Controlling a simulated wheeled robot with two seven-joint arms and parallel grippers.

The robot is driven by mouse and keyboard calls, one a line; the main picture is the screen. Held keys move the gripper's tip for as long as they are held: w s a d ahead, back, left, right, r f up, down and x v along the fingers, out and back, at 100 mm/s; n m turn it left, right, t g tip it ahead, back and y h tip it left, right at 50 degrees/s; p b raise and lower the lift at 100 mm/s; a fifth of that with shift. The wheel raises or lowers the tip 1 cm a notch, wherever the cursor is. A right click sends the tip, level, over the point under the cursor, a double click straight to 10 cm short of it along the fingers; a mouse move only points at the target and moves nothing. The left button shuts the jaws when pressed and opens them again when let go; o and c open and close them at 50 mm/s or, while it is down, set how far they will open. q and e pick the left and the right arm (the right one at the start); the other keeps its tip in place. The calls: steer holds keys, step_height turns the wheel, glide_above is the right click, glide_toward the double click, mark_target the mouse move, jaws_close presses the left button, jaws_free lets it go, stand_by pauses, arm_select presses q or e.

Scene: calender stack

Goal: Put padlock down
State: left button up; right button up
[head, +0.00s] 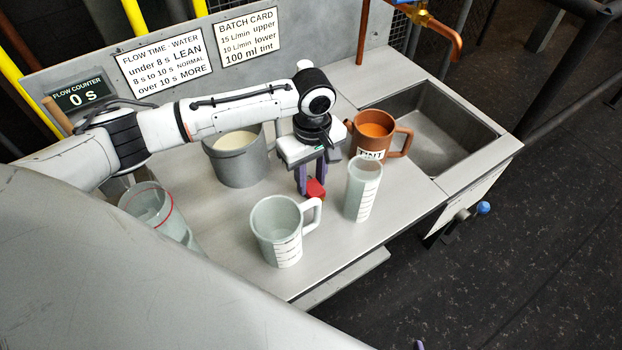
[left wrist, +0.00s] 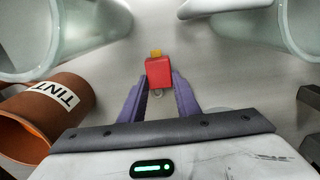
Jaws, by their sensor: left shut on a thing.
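The padlock is a small red block (head: 316,190) at the end of my left gripper (head: 309,185), over the middle of the bench. In the left wrist view the red padlock (left wrist: 158,72) sits between the tips of the purple fingers (left wrist: 158,82), with a yellowish piece at its far end. The fingers are shut on it and point down. I cannot tell whether the padlock touches the bench top. A small purple bit at the bottom edge of the head view may be my right gripper (head: 418,345); its jaws are not shown.
A white-handled measuring jug (head: 275,235) stands in front of the padlock, a clear measuring cylinder (head: 362,190) to its right. A brown TINT jug (head: 372,135) and grey pot (head: 238,160) stand behind. A sink (head: 430,125) is at right. Bare bench (head: 215,205) shows at left.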

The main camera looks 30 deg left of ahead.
mark_target(312, 183)
arm_select(q)
steer(key=shift+f, duration=0.25)
steer(key=o, duration=1.1)
step_height(312, 183, up, 12)
steer(key=p, duration=0.1)
steer(key=shift+r, duration=0.15)
steer(key=shift+w, duration=0.1)
